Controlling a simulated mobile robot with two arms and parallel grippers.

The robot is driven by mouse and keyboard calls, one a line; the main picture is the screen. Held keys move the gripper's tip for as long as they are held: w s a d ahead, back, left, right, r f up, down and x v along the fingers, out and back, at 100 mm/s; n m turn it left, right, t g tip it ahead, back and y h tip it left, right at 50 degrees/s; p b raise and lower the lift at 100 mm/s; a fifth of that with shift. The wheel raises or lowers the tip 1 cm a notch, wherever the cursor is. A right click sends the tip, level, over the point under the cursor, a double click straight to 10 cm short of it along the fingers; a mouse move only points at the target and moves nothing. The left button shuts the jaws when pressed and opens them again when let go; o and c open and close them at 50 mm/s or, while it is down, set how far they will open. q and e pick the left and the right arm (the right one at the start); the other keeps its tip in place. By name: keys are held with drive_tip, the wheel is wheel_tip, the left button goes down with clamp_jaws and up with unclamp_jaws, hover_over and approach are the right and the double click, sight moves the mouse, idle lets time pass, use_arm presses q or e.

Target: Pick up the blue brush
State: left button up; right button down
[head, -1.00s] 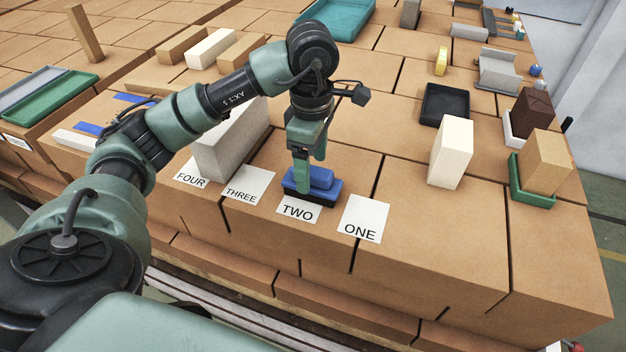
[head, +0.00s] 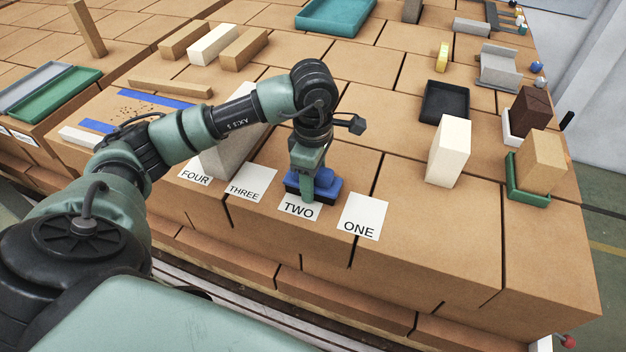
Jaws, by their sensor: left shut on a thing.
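The blue brush (head: 328,184), with a dark lower part, is at the back edge of the white card marked TWO (head: 299,208). My left gripper (head: 308,190) comes down over the brush from above and is shut on it, with a green finger in front of its blue body. Part of the brush is hidden behind the gripper. I cannot tell whether the brush touches the surface. My right gripper is not in view.
Cards marked ONE (head: 362,217), THREE (head: 251,182) and FOUR (head: 196,173) lie along the front edge. A white block (head: 448,152) and black tray (head: 445,101) are to the right.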

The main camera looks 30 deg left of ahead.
use_arm(q)
drive_tip(key=shift+r, duration=0.15)
drive_tip(key=shift+w+r+b, duration=0.1)
drive_tip(key=shift+r+b, duration=0.2)
drive_tip(key=shift+r, duration=0.25)
wheel_tip(320, 180, up, 4)
drive_tip(key=shift+f+b, duration=0.25)
drive_tip(key=shift+b, duration=0.4)
wheel_tip(320, 180, up, 15)
drive_tip(key=p, duration=0.1)
drive_tip(key=shift+r, duration=0.1)
